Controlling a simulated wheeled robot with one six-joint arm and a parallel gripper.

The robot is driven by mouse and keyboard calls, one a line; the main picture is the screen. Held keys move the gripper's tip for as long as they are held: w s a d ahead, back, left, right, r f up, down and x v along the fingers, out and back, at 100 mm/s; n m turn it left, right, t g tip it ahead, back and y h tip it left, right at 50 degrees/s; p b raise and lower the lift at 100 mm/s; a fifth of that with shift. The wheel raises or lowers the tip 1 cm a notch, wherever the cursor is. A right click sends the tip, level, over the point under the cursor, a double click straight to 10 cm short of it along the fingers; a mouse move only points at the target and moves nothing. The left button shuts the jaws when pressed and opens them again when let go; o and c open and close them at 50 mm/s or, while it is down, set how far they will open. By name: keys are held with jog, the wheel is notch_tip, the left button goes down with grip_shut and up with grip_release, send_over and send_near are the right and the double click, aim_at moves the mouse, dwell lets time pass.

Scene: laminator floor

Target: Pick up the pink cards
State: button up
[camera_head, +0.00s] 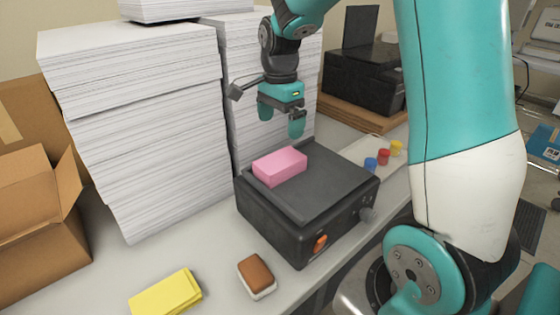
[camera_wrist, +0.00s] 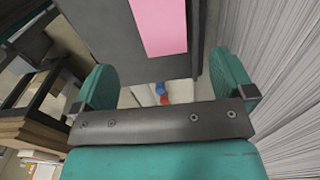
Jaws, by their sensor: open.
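The pink cards (camera_head: 280,166) form a small block-shaped stack lying on the flat top of the black laminator (camera_head: 335,180), toward its back left. In the wrist view the pink cards (camera_wrist: 162,25) show at the top centre, partly cut off by the frame edge. My gripper (camera_head: 281,118) hangs above the laminator, just above and behind the pink cards in the head view, with a gap between them. Its two teal fingers are apart in the wrist view (camera_wrist: 170,82), with nothing held between them.
Tall white paper stacks (camera_head: 145,120) stand left of and behind the laminator. A yellow pad (camera_head: 166,293) and a brown-topped eraser-like block (camera_head: 257,275) lie in front. Small blue, red and yellow pieces (camera_head: 384,157) sit to the right. A cardboard box (camera_head: 35,220) stands far left.

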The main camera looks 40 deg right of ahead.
aim_at(280, 159)
notch_tip(280, 159, down, 11)
jog(key=p, duration=0.3)
jog(key=shift+w+f, duration=0.1)
jog(key=shift+c, duration=0.5)
jog(key=c, duration=1.1)
jog(key=shift+o, duration=0.2)
